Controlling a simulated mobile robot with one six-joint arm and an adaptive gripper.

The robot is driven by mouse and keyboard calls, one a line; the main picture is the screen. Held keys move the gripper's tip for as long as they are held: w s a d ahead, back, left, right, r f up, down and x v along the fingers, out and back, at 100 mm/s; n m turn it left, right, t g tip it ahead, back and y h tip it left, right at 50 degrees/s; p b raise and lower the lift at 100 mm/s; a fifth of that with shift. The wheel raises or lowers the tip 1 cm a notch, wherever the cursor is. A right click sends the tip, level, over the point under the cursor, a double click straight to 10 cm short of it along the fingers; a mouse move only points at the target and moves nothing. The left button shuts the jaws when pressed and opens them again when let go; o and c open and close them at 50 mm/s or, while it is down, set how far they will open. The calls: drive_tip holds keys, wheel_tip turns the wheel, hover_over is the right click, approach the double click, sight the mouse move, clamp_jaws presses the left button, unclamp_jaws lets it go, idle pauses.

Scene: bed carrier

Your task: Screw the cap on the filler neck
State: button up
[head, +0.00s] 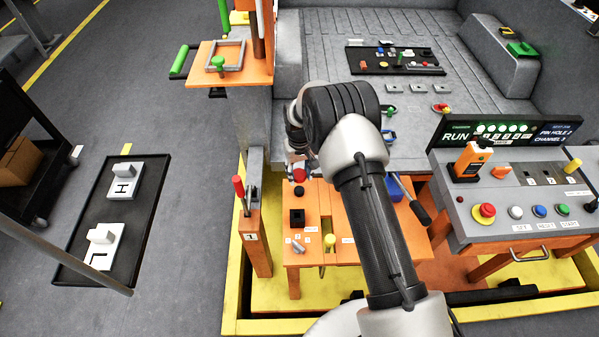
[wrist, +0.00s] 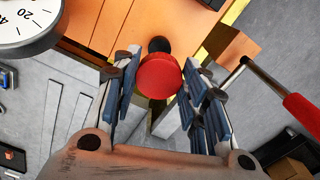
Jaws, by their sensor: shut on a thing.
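The red round cap (wrist: 158,76) sits between the fingertips of my gripper (wrist: 161,68) in the wrist view, and the gripper is shut on it. A black round piece, probably the filler neck (wrist: 159,44), shows just beyond the cap above the orange surface. I cannot tell whether the cap touches it. In the head view the red cap (head: 299,175) shows above the left part of the orange table (head: 310,253), with a dark round piece just below it. My arm hides most of the gripper there.
A red-handled lever (head: 239,188) stands left of the table and shows close to the right finger side in the wrist view (wrist: 303,112). A white dial (wrist: 25,22) is at top left there. A black block (head: 297,218) is on the table. A control console (head: 520,205) stands right.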

drive_tip(key=b, duration=0.5)
hover_over(300, 190)
drive_tip(key=shift+s+a+f, duration=0.1)
drive_tip(key=shift+f, duration=2.8)
drive_tip(key=shift+f+b, duration=1.45)
drive_tip(key=o, duration=0.8)
drive_tip(key=shift+o, duration=0.2)
wheel_tip(300, 190, up, 12)
drive_tip(key=shift+r, duration=0.1)
